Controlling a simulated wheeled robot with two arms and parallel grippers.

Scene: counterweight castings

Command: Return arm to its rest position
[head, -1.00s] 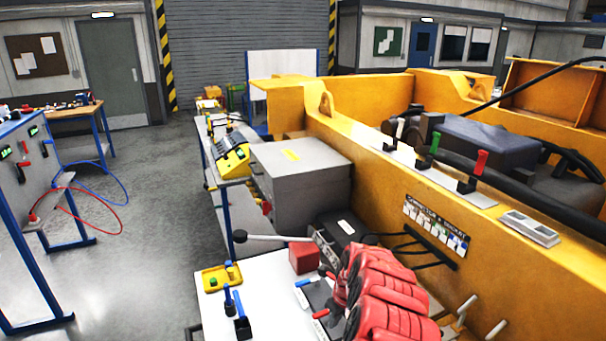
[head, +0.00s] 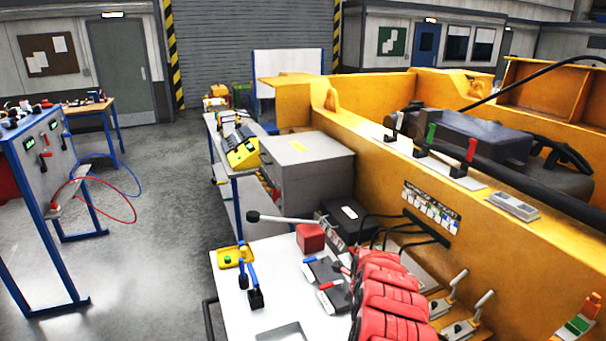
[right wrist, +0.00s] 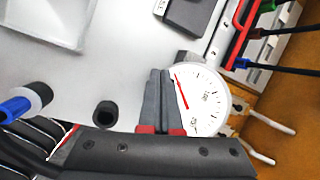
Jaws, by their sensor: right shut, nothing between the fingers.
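My right gripper (right wrist: 160,72) shows in the right wrist view, its two dark fingers with red bases pressed together. It is shut and empty. A round white dial gauge (right wrist: 208,98) with a red needle lies just right of the fingers, partly covered by them. The gripper is over a light worktop (right wrist: 130,45); its height above the top cannot be told. The left gripper is not in view.
A large yellow frame (head: 390,165) borders the right. Grey floor (head: 165,230) is open at left.

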